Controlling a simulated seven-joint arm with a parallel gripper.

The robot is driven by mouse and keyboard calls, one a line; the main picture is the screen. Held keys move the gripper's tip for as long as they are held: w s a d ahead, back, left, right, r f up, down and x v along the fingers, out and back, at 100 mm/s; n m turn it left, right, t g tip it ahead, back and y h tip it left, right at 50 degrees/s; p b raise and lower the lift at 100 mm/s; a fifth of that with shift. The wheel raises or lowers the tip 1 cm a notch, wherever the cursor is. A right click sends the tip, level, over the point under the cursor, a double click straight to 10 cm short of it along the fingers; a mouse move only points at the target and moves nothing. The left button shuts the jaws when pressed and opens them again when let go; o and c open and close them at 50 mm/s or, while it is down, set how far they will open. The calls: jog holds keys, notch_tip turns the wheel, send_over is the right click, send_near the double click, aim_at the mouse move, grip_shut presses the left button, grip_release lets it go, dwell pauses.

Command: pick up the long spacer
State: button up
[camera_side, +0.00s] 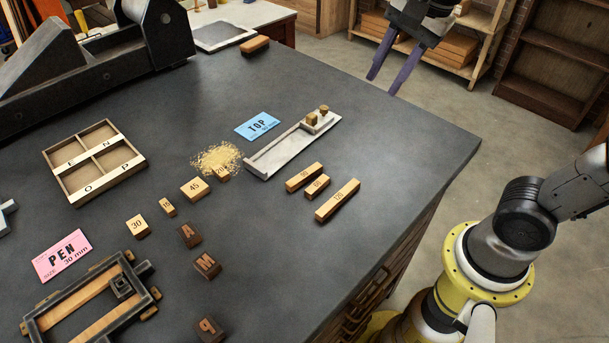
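Three wooden bars lie side by side on the right part of the dark bench. The longest is the bar marked 120 (338,201), nearest the bench's right edge. Beside it are a short bar that seems marked 60 (317,187) and a middle-length bar that seems marked 90 (305,177). My gripper (382,86) is at the top of the view, far from the bars and raised near the bench's far edge. Its two purple fingers are apart, with nothing between them.
A metal composing stick (280,153) with small blocks at its far end lies just left of the bars. Sawdust (217,158), a blue TOP card (257,126), a divided tray (66,186), letter blocks and a frame (62,318) lie further left. Bench right of the bars is clear.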

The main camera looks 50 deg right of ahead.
jog(key=w+a+f+m+g, duration=0.2)
jog(key=w+a+f+m, duration=0.15)
jog(key=w+a, duration=0.35)
jog(key=n+g, duration=0.1)
send_over(298, 178)
jog(key=f, duration=1.3)
jog(key=shift+w+d+f, duration=0.1)
jog(key=shift+d+f, duration=0.2)
jog(key=shift+f, duration=0.05)
jog(key=shift+a+f, duration=0.15)
jog(key=shift+f, duration=1.2)
jog(key=shift+a+f, duration=0.15)
jog(key=shift+f, duration=1.15)
grip_shut()
